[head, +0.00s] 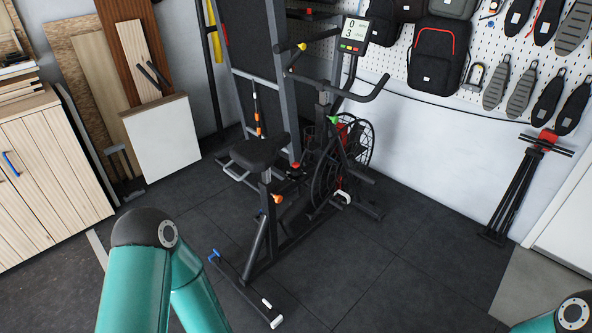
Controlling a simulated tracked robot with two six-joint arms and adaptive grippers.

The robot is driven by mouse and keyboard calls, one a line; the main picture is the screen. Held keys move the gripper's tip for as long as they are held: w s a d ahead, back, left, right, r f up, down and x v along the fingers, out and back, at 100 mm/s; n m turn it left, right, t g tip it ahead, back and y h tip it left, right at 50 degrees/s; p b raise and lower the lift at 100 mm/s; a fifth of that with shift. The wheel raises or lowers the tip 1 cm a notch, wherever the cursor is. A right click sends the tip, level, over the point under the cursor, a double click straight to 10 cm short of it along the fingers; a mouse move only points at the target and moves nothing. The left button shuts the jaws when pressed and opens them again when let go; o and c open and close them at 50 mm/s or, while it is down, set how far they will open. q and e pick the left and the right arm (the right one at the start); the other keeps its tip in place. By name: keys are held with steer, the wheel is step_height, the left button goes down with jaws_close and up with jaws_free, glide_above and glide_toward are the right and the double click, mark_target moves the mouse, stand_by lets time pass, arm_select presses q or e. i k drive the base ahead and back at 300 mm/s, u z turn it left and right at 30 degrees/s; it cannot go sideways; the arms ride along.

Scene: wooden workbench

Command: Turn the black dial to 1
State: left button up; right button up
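I cannot make out a black dial in the head view. An exercise bike (265,205) stands on the dark floor in the middle. Its console (354,35) at the top has a lit screen with small digits and coloured buttons below it. A green knob (334,120) and an orange knob (278,199) show on the bike. Teal links of my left arm show at the lower left, and a bit of my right arm shows at the lower right corner. Neither gripper is in the picture.
A wooden cabinet (50,180) stands at the left beside leaning boards and a white panel (162,138). A pegboard with bags, such as a black backpack (437,60), is at the back right. A folded black stand (515,195) leans at the right. The floor right of the bike is clear.

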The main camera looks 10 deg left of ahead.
mark_target(294, 172)
steer(key=u, duration=1.8)
steer(key=i, duration=0.1)
steer(key=z, duration=3.35)
steer(key=i, duration=1.55)
steer(key=u, duration=3.15)
steer(key=i, duration=0.35)
steer(key=u, duration=0.75)
